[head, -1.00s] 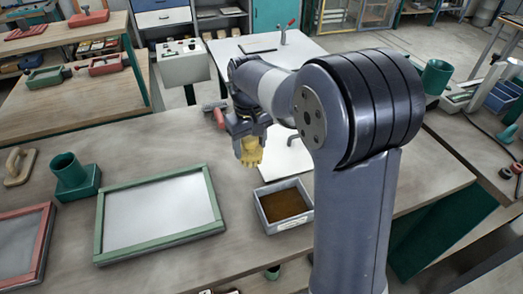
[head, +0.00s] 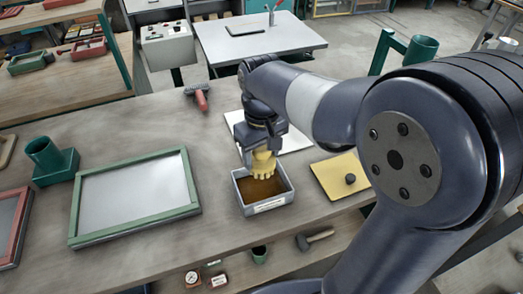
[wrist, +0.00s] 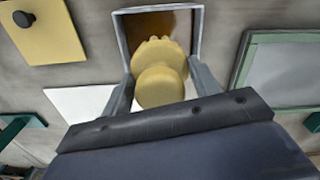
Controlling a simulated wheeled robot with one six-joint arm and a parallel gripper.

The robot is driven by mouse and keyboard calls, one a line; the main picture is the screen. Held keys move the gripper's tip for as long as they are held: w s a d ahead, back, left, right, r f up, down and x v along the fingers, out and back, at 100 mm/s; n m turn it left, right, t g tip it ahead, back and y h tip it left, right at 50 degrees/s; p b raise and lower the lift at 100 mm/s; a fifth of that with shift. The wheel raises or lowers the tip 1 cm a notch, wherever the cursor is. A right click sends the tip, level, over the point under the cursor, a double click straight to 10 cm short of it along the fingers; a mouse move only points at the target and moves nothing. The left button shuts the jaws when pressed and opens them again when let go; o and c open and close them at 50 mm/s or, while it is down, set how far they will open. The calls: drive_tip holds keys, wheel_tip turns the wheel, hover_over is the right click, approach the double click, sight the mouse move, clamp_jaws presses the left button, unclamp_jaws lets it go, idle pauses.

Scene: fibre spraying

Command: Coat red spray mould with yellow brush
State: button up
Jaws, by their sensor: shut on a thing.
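My gripper (head: 262,143) is shut on the yellow brush (head: 264,168) and points down. The brush's scalloped end is over or inside the grey tray (head: 242,197), which holds a brown filling; contact is unclear. In the wrist view, the brush (wrist: 160,82) sits between both fingers, and the tray (wrist: 122,32) lies beyond it. A red-framed flat panel (head: 12,262), possibly the red spray mould, is cut off at the left edge. Red mould-like blocks (head: 88,47) also stand on the back bench.
A green-framed panel (head: 76,208) lies left of the tray, with a green cup holder (head: 55,165) beyond it. A red-handled tool (head: 201,100) lies behind. A yellow board (head: 330,178) with a dark knob is at the right. Bare bench separates the tray and green frame.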

drive_tip(key=shift+f+b, duration=2.95)
drive_tip(key=shift+f, duration=1.7)
drive_tip(key=shift+r, duration=0.15)
wheel_tip(320, 180, up, 10)
drive_tip(key=p, duration=0.9)
